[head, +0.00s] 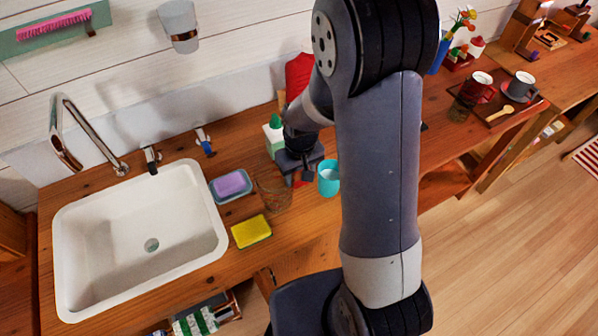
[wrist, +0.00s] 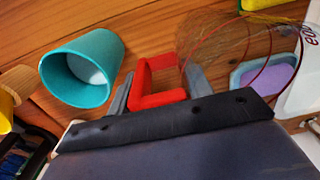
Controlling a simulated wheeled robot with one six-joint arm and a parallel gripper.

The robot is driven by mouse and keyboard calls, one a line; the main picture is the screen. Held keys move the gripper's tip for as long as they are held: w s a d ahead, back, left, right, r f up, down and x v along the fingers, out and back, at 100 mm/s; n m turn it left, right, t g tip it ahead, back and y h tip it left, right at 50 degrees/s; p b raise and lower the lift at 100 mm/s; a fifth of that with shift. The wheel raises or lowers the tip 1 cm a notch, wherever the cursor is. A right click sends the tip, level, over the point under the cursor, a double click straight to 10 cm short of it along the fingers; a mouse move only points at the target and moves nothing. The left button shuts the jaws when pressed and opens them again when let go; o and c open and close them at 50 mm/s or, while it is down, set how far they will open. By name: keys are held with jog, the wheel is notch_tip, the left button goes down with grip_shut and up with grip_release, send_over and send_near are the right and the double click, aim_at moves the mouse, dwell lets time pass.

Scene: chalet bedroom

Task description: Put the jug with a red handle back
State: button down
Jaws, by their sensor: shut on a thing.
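The jug with a red handle is clear glass (head: 273,193) and sits just left of my gripper (head: 303,178) in the head view, at the counter. In the wrist view, its see-through body (wrist: 222,48) with thin red rings is at upper right. Its red handle (wrist: 155,100) is between the fingers of my gripper (wrist: 160,78), which is shut on it. I cannot tell whether the jug's base touches the counter. My arm hides part of the counter behind the gripper.
A turquoise cup (head: 328,180) stands close right of my gripper, also in the wrist view (wrist: 82,66). A yellow sponge (head: 251,231), purple soap (head: 230,184) in a dish and the white sink (head: 140,240) lie left. A green-capped bottle (head: 273,136) stands behind.

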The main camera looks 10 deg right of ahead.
jog(key=shift+f, duration=0.2)
jog(key=c, duration=0.9)
grip_release()
jog(key=shift+r, duration=0.1)
jog(key=shift+c, duration=0.2)
notch_tip(320, 180, up, 12)
jog(key=shift+s+d+r+b, duration=0.1)
jog(key=shift+r+b, duration=0.05)
jog(key=shift+b, duration=0.35)
